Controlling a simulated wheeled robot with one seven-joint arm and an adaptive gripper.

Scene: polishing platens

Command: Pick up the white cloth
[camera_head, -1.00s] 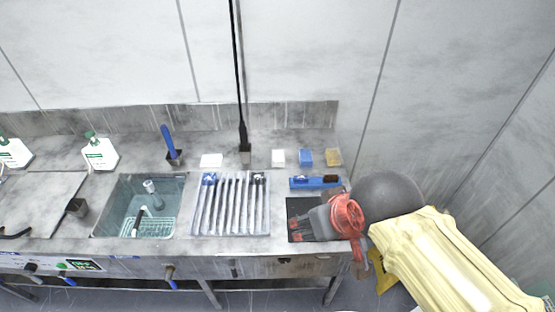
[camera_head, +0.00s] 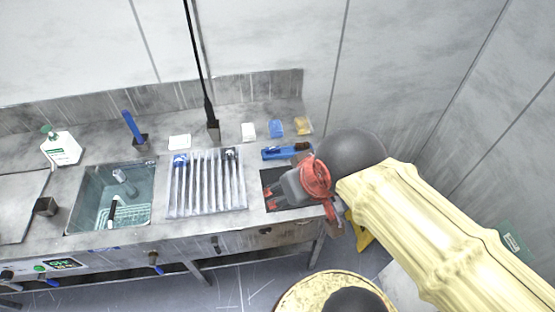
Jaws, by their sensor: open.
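Two small white things lie at the back of the grey bench. One is a flat white piece (camera_head: 179,142) behind the ribbed rack, and the other is a white block-like piece (camera_head: 248,131) to its right. I cannot tell for sure which is the cloth; the flat one looks more like it. My gripper (camera_head: 275,198), grey with red parts, is open over a dark mat (camera_head: 270,178) at the right front of the bench. It is in front and to the right of both white pieces, apart from them, and I see nothing in it.
A blue block (camera_head: 276,129), a yellowish block (camera_head: 303,125) and a blue brush (camera_head: 285,152) lie near the white block. A dark pole (camera_head: 208,105) rises between the white pieces. The ribbed rack (camera_head: 207,209), sink (camera_head: 112,195) and white bottle (camera_head: 61,148) are left.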

